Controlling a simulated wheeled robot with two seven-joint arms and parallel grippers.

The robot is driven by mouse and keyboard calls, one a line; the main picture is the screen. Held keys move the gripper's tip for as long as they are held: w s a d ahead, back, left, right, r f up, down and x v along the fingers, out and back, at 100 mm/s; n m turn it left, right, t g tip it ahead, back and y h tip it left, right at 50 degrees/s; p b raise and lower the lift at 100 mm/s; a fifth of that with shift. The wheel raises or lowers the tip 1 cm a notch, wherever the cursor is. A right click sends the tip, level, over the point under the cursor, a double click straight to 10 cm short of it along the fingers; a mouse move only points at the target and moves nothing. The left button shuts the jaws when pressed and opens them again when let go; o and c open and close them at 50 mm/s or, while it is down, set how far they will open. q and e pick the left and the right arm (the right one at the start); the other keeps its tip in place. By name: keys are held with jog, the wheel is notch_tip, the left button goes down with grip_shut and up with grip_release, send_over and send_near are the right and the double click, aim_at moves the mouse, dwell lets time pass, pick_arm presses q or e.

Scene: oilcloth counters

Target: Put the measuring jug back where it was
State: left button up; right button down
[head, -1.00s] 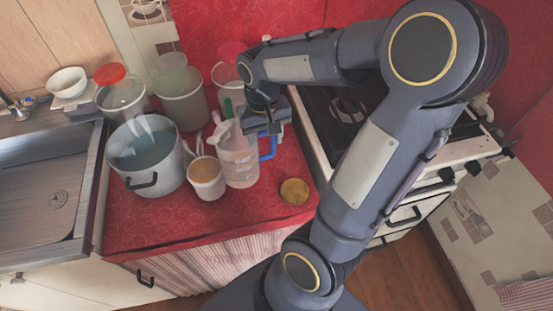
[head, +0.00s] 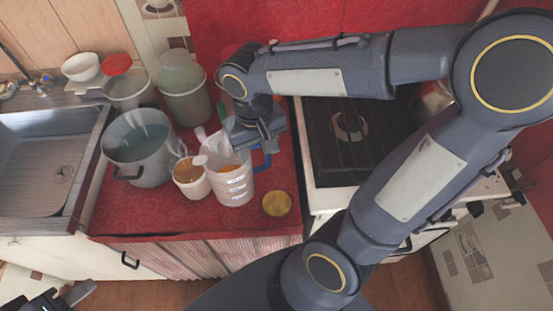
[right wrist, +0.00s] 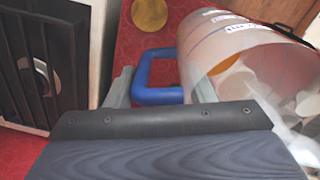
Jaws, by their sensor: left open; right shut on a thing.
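The measuring jug (head: 233,187) is clear with white label marks and a blue handle (right wrist: 158,97). It is at the front of the red counter, right of a white tub (head: 190,178) of orange-brown contents. My right gripper (head: 258,142) is shut on the jug's handle; in the right wrist view its fingers are on either side of the blue loop. I cannot tell whether the jug's base touches the counter. In the right wrist view the jug's body (right wrist: 225,40) shows pale shapes. My left gripper (head: 62,302) is open and empty, low at the left edge.
A large pot (head: 128,172) stands left of the tub, with tall containers (head: 187,105) behind. A round yellow lid (head: 277,204) lies right of the jug. The stove (head: 350,150) is to the right, the sink (head: 45,160) to the left. The front counter strip is mostly clear.

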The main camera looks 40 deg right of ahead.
jog(key=w+d+f+p, duration=0.2)
jog(key=w+d+f, duration=0.5)
jog(key=d+f, duration=0.3)
notch_tip(320, 180, down, 3)
jog(key=shift+w+d+r, duration=0.1)
jog(key=shift+w+d, duration=0.3)
jog(key=shift+f, duration=0.25)
jog(key=c, duration=0.6)
grip_release()
jog(key=shift+r, duration=0.1)
jog(key=shift+c, duration=0.2)
